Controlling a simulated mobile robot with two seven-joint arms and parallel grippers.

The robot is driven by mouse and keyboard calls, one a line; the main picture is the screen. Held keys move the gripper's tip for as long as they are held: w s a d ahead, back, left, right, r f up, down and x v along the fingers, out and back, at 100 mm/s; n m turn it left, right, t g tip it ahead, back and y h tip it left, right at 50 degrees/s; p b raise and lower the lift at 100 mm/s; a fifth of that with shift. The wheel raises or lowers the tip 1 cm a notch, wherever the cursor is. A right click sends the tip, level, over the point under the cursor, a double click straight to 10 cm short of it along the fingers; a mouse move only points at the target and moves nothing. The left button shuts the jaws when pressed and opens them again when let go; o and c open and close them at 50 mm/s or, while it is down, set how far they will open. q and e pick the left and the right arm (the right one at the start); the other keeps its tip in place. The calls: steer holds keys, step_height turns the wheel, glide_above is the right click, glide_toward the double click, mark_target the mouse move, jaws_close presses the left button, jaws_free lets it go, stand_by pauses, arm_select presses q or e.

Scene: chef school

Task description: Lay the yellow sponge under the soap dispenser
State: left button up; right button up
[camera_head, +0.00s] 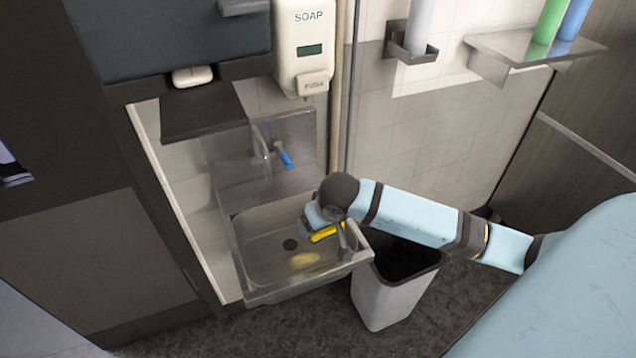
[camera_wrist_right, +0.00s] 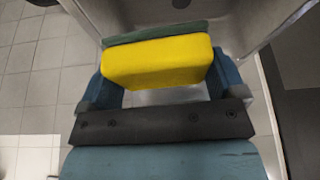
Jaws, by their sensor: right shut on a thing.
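My right gripper (camera_wrist_right: 158,92) is shut on the yellow sponge (camera_wrist_right: 158,60), which has a dark green layer on its far side. In the head view the sponge (camera_head: 326,233) shows as a small yellow block held above the right part of the steel sink (camera_head: 265,262). A yellow reflection or patch shows on the basin floor below it. The white soap dispenser (camera_head: 303,50), marked SOAP and PUSH, hangs on the wall behind and above the sink. The sponge is apart from it. My left gripper is not in view.
A faucet with a blue handle (camera_head: 285,158) stands at the back of the sink. A grey bin (camera_head: 385,295) stands right of the sink. A dark shelf (camera_head: 205,112) with a white bar (camera_head: 192,76) is at left. A wall shelf (camera_head: 535,52) holds bottles.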

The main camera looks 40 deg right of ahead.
steer(key=w+d+m+b, duration=0.1)
steer(key=w+d+b, duration=0.2)
steer(key=d, duration=0.4)
glide_above(310, 176)
steer(key=s, duration=0.2)
steer(key=shift+w+a+f, duration=0.25)
steer(key=shift+a+f, duration=0.05)
steer(key=shift+f, duration=0.25)
steer(key=shift+s+f, duration=0.1)
steer(key=shift+f, duration=0.45)
step_height(310, 176, down, 4)
steer(key=shift+r, duration=0.1)
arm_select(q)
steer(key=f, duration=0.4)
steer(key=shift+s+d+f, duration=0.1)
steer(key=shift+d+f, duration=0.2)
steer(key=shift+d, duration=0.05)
arm_select(e)
steer(key=shift+w+f+h, duration=0.2)
steer(key=shift+h, duration=0.1)
steer(key=shift+f, duration=0.1)
steer(key=o, duration=0.6)
steer(key=shift+d, duration=0.1)
